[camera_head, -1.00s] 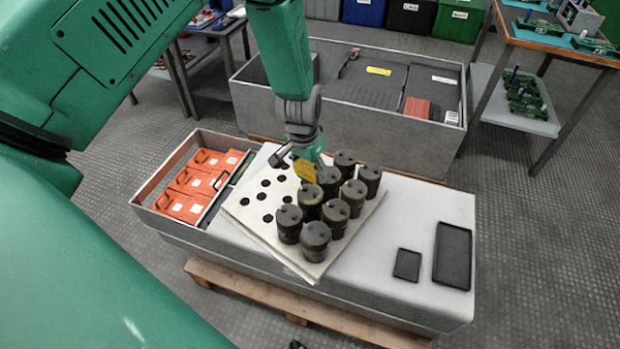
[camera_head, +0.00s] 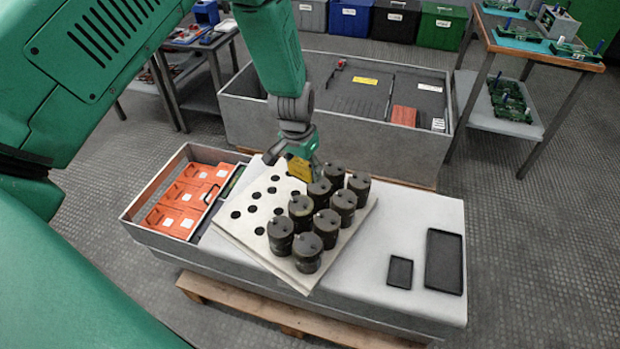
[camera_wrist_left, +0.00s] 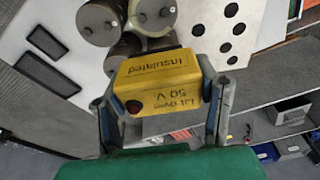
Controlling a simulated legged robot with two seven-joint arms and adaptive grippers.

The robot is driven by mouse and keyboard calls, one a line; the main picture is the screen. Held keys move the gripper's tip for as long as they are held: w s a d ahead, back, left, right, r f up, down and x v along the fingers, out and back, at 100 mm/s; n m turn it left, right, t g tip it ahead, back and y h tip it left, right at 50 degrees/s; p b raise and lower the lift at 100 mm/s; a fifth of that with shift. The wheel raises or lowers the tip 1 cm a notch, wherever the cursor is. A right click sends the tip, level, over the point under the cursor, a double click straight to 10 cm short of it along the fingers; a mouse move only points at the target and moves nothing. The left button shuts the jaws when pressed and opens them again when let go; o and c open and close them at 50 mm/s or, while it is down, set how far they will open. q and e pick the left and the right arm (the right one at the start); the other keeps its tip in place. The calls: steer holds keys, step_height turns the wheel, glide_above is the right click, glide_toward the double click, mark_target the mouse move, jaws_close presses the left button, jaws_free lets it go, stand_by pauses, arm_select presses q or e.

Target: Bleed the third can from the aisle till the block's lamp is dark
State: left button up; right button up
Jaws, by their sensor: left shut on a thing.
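My left gripper (camera_head: 297,150) is shut on a yellow block (camera_head: 301,169), which also shows in the left wrist view (camera_wrist_left: 155,75). It is printed "Insulated" and "Lit Over 50 V". The block's round lamp (camera_wrist_left: 133,107) looks dark red with no clear glow. Several dark cylindrical cans (camera_head: 327,224) stand upright in two rows on a pale board with holes (camera_head: 240,226). The block is over the far-left part of the rows, close by a can (camera_head: 319,190). Its far end is hidden, so I cannot tell whether it touches that can's terminals. My right gripper is out of view.
An open bin with orange boxes (camera_head: 172,219) is left of the board. Two black trays (camera_head: 445,262) (camera_head: 400,272) lie on the grey top at right. A large grey crate (camera_head: 340,130) stands behind. The grey top between board and trays is clear.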

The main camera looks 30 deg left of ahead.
arm_select(q)
steer(key=b, duration=0.2)
glide_above(319, 184)
step_height(319, 184, down, 4)
steer(key=shift+r+m, duration=0.2)
steer(key=shift+m, duration=0.2)
steer(key=shift+f+b, duration=1.6)
steer(key=shift+f, duration=0.55)
steer(key=shift+s+r+p, duration=0.1)
steer(key=shift+p, duration=0.4)
steer(key=shift+f+b, duration=0.3)
steer(key=shift+f, duration=0.45)
steer(key=o, duration=1.5)
steer(key=shift+c, duration=0.2)
steer(key=shift+r, duration=0.1)
steer(key=shift+r, duration=0.4)
step_height(319, 184, up, 11)
steer(key=s, duration=0.1)
steer(key=shift+s+a, duration=0.15)
steer(key=shift+s, duration=0.25)
